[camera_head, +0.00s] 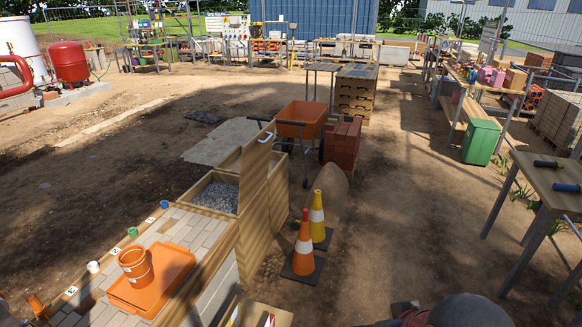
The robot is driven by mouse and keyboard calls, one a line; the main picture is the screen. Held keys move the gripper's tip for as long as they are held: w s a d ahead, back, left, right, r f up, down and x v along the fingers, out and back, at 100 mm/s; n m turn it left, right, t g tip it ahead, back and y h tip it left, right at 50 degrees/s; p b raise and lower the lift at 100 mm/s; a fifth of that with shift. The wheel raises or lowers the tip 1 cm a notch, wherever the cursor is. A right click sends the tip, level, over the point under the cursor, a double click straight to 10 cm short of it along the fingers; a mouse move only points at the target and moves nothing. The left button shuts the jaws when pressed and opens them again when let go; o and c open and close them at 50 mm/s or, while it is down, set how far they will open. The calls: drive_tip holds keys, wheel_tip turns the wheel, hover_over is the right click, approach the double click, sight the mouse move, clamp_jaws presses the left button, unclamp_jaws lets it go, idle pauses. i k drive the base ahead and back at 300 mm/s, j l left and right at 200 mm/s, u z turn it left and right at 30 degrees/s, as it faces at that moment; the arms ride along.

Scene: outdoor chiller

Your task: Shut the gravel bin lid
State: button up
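The gravel bin (190,194) is a wooden box left of the picture's middle, at the far end of a paved counter. Grey gravel (217,197) shows inside it. Its wooden lid (254,165) stands open, roughly upright along the bin's right side. A small white handle (265,137) is near the lid's top edge. The lid hides part of the bin's right side. My gripper is not in view. A dark rounded shape at the bottom right edge is cut off, and I cannot tell what it is.
An orange tray (150,284) and orange bucket (136,266) sit on the counter. Orange (303,249) and yellow (318,218) cones stand right of the bin. A wheelbarrow (301,118) and red bricks (342,144) are beyond. Bare ground (400,225) lies open to the right.

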sight(256, 155)
drive_tip(key=i+j+u, duration=0.2)
drive_tip(key=i+j, duration=0.2)
drive_tip(key=i+l, duration=0.3)
drive_tip(key=l, duration=0.2)
drive_tip(key=i+l+z, duration=0.1)
drive_tip(key=i+l, duration=0.15)
drive_tip(key=l, duration=0.25)
drive_tip(key=i+l, duration=0.65)
drive_tip(key=l, duration=0.25)
drive_tip(key=i+j+z, duration=0.1)
drive_tip(key=i, duration=0.4)
drive_tip(key=i+j, duration=0.2)
drive_tip(key=i, duration=0.3)
drive_tip(key=i+j, duration=0.2)
drive_tip(key=j+z, duration=0.05)
